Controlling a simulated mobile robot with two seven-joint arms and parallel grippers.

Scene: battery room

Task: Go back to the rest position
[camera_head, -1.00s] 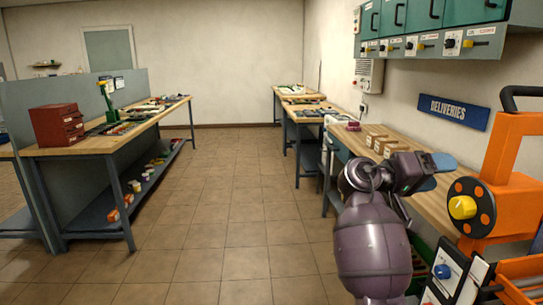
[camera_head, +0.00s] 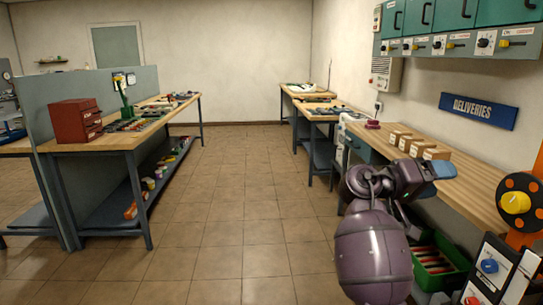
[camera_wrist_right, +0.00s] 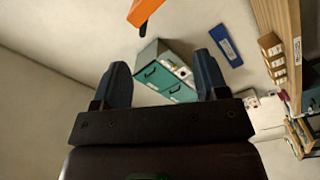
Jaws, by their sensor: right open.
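My right gripper (camera_head: 440,168) shows at the end of my purple arm, raised in front of the deliveries bench (camera_head: 470,180). In the right wrist view its two blue fingers (camera_wrist_right: 162,80) stand wide apart with nothing between them, so it is open and empty. Beyond the fingers that view shows the wall and the teal cabinet (camera_wrist_right: 165,75). My left arm and left gripper are not in the head view.
Several small boxes (camera_head: 420,147) stand on the deliveries bench. A green crate (camera_head: 440,262) and an orange machine with a yellow knob (camera_head: 515,202) are at the right. A workbench with a red drawer unit (camera_head: 75,121) is at the left. The tiled aisle (camera_head: 225,210) is clear.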

